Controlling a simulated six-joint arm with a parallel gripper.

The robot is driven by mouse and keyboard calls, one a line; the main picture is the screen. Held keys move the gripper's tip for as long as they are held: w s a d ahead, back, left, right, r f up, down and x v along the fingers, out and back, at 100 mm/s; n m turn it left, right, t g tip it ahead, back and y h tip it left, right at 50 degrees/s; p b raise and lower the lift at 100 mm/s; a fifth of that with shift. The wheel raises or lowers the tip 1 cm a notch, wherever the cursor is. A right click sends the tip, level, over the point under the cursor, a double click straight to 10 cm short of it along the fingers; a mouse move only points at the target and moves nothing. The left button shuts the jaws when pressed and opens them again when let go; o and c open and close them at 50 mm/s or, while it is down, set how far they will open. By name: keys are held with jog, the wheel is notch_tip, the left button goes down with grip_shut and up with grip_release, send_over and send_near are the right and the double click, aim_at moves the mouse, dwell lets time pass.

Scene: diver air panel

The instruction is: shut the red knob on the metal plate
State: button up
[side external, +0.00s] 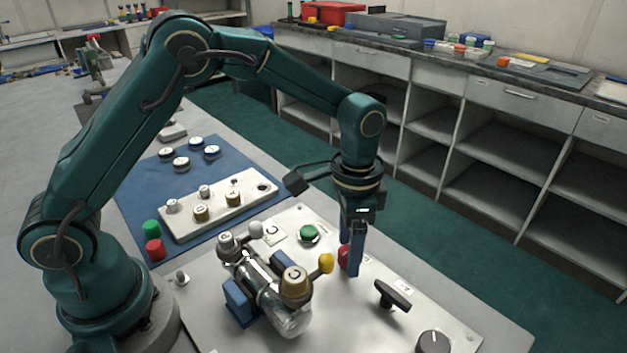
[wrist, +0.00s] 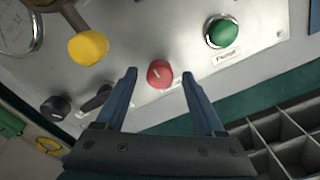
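The red knob (wrist: 160,74) is a round knob with a pale pointer line on the metal plate (wrist: 150,28). In the wrist view it sits between the two blue fingers of my gripper (wrist: 158,76), with a gap on each side. In the side external view my gripper (side external: 350,265) points down at the plate, and the red knob (side external: 343,257) shows beside its fingers, partly hidden by them. The fingers are open. The metal plate (side external: 205,315) carries several other controls.
A yellow knob (side external: 326,263), a green button (side external: 308,233), a black lever handle (side external: 393,295) and a black dial (side external: 434,342) stand around the red knob. A clear cylinder assembly (side external: 270,295) lies to the left. A blue mat (side external: 150,180) with loose knobs lies behind.

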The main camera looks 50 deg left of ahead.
jog(key=shift+r, duration=2.6)
